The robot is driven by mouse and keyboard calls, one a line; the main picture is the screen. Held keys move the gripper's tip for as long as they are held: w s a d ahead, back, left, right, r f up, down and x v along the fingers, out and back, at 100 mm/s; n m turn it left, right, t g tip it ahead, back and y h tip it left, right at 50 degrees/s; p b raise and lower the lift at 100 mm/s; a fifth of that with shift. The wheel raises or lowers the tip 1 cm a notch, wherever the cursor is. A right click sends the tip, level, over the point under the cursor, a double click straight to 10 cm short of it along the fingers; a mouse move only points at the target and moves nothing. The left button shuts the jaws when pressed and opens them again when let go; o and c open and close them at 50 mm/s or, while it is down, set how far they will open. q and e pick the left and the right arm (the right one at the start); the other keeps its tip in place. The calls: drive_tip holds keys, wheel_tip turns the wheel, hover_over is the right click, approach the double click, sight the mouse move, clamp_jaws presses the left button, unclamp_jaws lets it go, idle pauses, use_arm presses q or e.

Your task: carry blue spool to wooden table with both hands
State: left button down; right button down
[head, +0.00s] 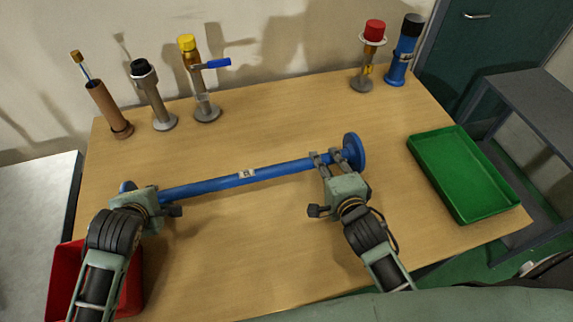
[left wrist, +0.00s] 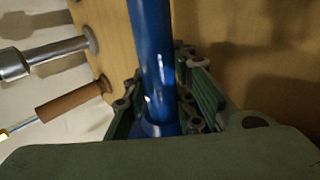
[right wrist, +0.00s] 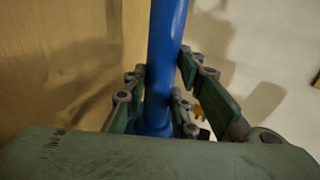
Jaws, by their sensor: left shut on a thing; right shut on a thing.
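The blue spool (head: 240,179) is a long blue bar with a round disc at each end and a small white label near its middle. It lies across the view over the wooden table (head: 230,250); I cannot tell whether it touches the top. My left gripper (head: 150,196) is shut on the bar near its left end and hides part of the left disc. My right gripper (head: 328,168) is shut on the bar near the right disc. The bar also shows between the fingers in the left wrist view (left wrist: 152,70) and in the right wrist view (right wrist: 165,60).
A green tray (head: 462,172) lies at the table's right side. A red bin (head: 66,280) is at the lower left. Along the back stand a brown tube (head: 107,108), a black-capped stand (head: 153,95), a yellow-capped bottle (head: 192,68), a red-capped stand (head: 370,55) and a blue cylinder (head: 402,52).

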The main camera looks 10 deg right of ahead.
use_arm(q)
drive_tip(key=c, duration=1.9)
unclamp_jaws()
drive_tip(key=shift+f, duration=0.25)
use_arm(e)
drive_tip(key=c, duration=1.9)
unclamp_jaws()
drive_tip(key=shift+f, duration=0.15)
use_arm(q)
drive_tip(key=o, duration=0.4)
drive_tip(key=shift+s+r, duration=0.2)
use_arm(e)
drive_tip(key=o, duration=0.5)
drive_tip(key=shift+s, duration=0.15)
drive_tip(key=shift+c, duration=0.2)
use_arm(q)
drive_tip(key=shift+o, duration=0.2)
drive_tip(key=shift+w, duration=0.1)
use_arm(e)
drive_tip(key=shift+s, duration=0.1)
drive_tip(key=v, duration=1.2)
use_arm(q)
drive_tip(key=v, duration=1.2)
